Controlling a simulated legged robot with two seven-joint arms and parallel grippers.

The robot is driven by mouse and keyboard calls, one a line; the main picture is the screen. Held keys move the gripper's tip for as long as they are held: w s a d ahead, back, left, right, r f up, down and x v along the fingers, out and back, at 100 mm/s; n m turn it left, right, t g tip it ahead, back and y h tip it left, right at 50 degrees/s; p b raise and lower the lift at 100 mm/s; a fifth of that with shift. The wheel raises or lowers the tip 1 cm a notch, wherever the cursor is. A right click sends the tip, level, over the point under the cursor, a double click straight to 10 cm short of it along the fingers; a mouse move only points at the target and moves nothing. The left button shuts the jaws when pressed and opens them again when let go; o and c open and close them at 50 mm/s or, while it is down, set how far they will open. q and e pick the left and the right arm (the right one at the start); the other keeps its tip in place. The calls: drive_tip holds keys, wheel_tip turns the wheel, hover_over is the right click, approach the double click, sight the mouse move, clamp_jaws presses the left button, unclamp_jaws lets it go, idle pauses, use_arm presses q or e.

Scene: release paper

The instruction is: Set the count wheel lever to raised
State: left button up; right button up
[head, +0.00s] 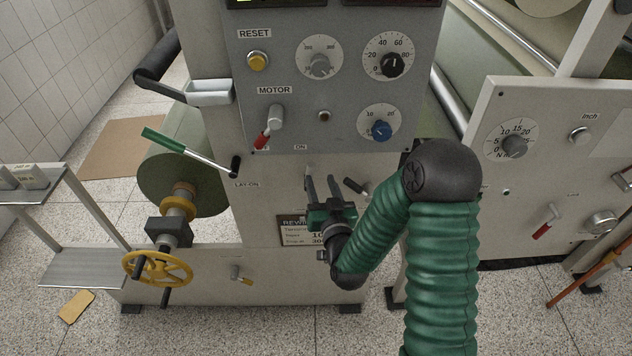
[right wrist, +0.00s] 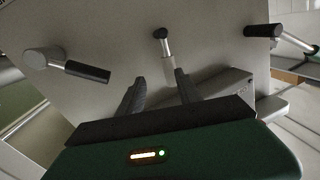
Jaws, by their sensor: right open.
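A small lever with a pale end (head: 308,172) stands on the lower grey panel, partly hidden by my right gripper (head: 322,182). In the right wrist view this lever (right wrist: 166,50) has a dark pivot and a silver shaft, its pale end toward my fingers. I see no label naming it the count wheel lever. My right gripper (right wrist: 160,80) is open, its two dark fingers spread on either side of the lever's end in the picture. Whether they touch it I cannot tell. My left gripper is not in view.
A short black-handled lever (head: 355,187) sits just right of my fingers. The green-handled lay-on lever (head: 190,152) is to the left. Above are the red motor lever (head: 267,128) and knobs. A yellow handwheel (head: 158,268) stands lower left.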

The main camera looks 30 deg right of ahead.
sight(311, 172)
drive_tip(key=w, duration=0.1)
drive_tip(key=w+r, duration=0.1)
drive_tip(key=w, duration=0.1)
drive_tip(key=shift+a+r+p, duration=0.1)
drive_tip(key=shift+p, duration=0.3)
drive_tip(key=shift+w+a, duration=0.2)
drive_tip(key=shift+w, duration=0.4)
drive_tip(key=shift+w+a, duration=0.2)
drive_tip(key=shift+w, duration=0.35)
drive_tip(key=shift+w+d+f, duration=0.1)
drive_tip(key=shift+w+f, duration=0.1)
drive_tip(key=shift+w, duration=0.05)
drive_tip(key=shift+s+d+f, duration=0.1)
drive_tip(key=shift+s+d, duration=0.1)
drive_tip(key=shift+d, duration=0.45)
drive_tip(key=shift+s+d, duration=0.1)
drive_tip(key=shift+d, duration=0.15)
drive_tip(key=shift+c, duration=2.4)
drive_tip(key=shift+a, duration=0.15)
drive_tip(key=shift+c, duration=1.1)
drive_tip(key=shift+a, duration=0.45)
clamp_jaws()
drive_tip(key=shift+d+f, duration=0.1)
drive_tip(key=shift+d, duration=0.2)
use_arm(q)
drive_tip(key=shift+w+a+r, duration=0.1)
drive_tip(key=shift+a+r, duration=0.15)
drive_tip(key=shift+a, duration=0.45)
